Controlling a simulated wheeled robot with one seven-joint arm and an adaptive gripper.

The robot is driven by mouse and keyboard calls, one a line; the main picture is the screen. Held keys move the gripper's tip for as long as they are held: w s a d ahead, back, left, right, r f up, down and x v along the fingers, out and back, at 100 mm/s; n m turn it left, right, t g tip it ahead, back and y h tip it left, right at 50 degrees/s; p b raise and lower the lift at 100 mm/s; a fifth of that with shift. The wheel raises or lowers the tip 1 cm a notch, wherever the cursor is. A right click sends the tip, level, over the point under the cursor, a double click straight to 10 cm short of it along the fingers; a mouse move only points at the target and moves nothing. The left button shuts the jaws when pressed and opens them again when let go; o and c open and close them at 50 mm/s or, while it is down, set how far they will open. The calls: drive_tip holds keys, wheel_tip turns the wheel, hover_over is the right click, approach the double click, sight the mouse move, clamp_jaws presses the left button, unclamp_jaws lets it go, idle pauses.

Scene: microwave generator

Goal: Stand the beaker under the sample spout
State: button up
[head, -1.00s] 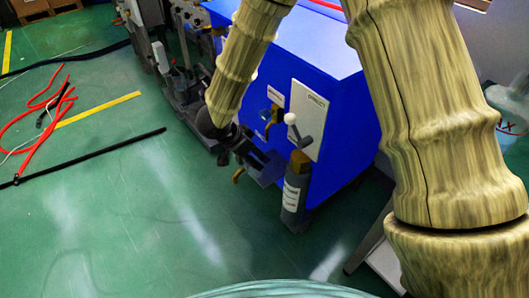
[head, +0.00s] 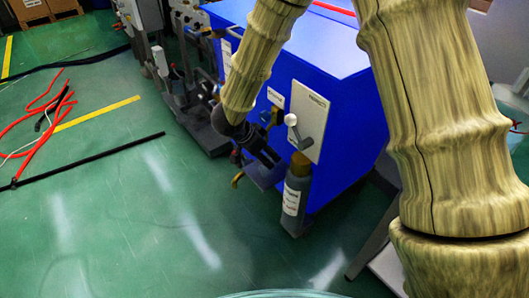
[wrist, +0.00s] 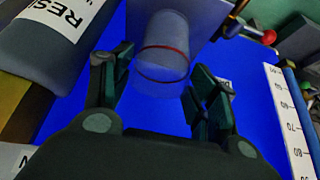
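The beaker (wrist: 163,55) is a clear, pale cylinder with a red line around it. In the wrist view it lies just ahead of and between my fingertips, with a small gap visible on either side. My gripper (wrist: 160,78) is open, with one dark finger to each side of the beaker. In the head view my gripper (head: 267,157) is low in front of the blue machine, and I cannot make out the beaker there. A brass fitting (head: 274,117) sits on the machine's front; I cannot tell whether it is the sample spout.
A grey labelled bottle (head: 294,200) with a brown stopper stands close to the right of my gripper; it also shows in the wrist view (wrist: 60,35). The blue machine (head: 335,100) is right behind. A white graduated scale (wrist: 290,125) is at right. Open green floor (head: 130,225) lies left.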

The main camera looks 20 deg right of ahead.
drive_tip(key=o, duration=0.4)
drive_tip(key=shift+c, duration=0.2)
drive_tip(key=shift+a+r, duration=0.1)
drive_tip(key=shift+r, duration=0.25)
drive_tip(key=p+v, duration=0.4)
drive_tip(key=v, duration=0.7)
drive_tip(key=shift+a+r, duration=0.2)
drive_tip(key=shift+s, duration=0.1)
